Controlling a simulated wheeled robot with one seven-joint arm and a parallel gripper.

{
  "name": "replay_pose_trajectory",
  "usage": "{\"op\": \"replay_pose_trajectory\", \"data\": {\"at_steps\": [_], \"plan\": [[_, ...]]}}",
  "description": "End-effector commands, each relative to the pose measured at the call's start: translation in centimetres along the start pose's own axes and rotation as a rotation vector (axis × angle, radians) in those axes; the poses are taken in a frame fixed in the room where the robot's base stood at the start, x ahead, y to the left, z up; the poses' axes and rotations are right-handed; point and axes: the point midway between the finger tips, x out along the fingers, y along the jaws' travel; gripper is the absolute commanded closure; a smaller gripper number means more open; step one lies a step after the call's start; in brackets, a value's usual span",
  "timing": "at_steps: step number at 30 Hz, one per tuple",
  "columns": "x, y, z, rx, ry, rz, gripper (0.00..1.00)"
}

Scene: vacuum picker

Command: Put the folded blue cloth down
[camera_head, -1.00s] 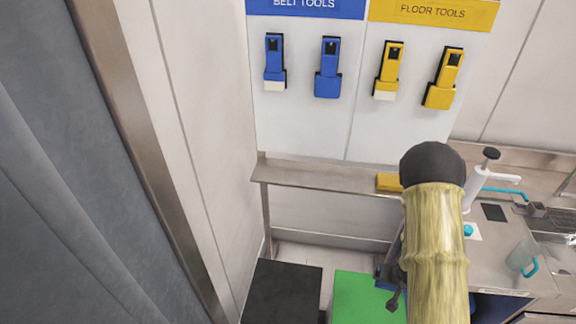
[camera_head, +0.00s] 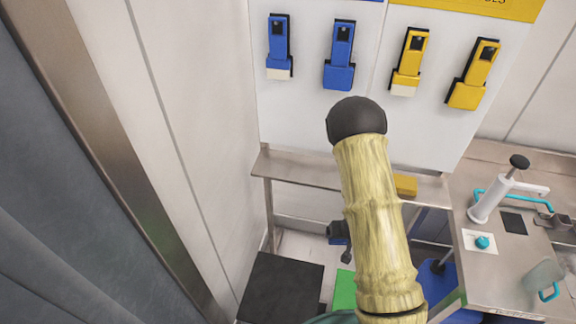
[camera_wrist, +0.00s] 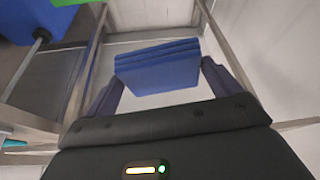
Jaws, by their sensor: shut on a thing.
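The folded blue cloth (camera_wrist: 157,66) is held in the wrist view, its stacked layers lying across the gap between my fingers. My gripper (camera_wrist: 163,88) is shut on it, one dark finger at each side. Pale floor shows behind and beneath the cloth, with no surface visibly touching it. In the head view my arm covers most of the gripper; only a dark part (camera_head: 339,235) shows left of the arm, in front of the shelf, and the cloth cannot be clearly made out there.
A narrow steel shelf (camera_head: 295,169) runs along the wall, its left part bare. A yellow folded cloth (camera_head: 405,185) lies farther right on it. Blue and yellow tools hang above. A black-topped thing (camera_head: 283,286) and a green-topped one (camera_head: 343,290) stand below. A steel counter (camera_head: 490,262) with a pump is right.

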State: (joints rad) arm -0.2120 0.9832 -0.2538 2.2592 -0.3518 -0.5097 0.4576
Motion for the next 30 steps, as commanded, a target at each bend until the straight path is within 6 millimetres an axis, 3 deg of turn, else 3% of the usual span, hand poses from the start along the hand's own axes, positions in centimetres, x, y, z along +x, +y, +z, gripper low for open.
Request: {"op": "replay_pose_trajectory", "data": {"at_steps": [12, 17, 23, 30], "plan": [[0.0, -0.3, -0.1, -0.006, 0.001, -0.003, 0.36], [-0.2, -1.4, -1.2, -0.016, 0.005, -0.008, 0.36], [-2.1, -5.2, -4.5, -0.053, 0.013, -0.026, 0.36], [-7.3, -11.8, -7.5, -0.112, 0.013, -0.05, 0.36]]}}
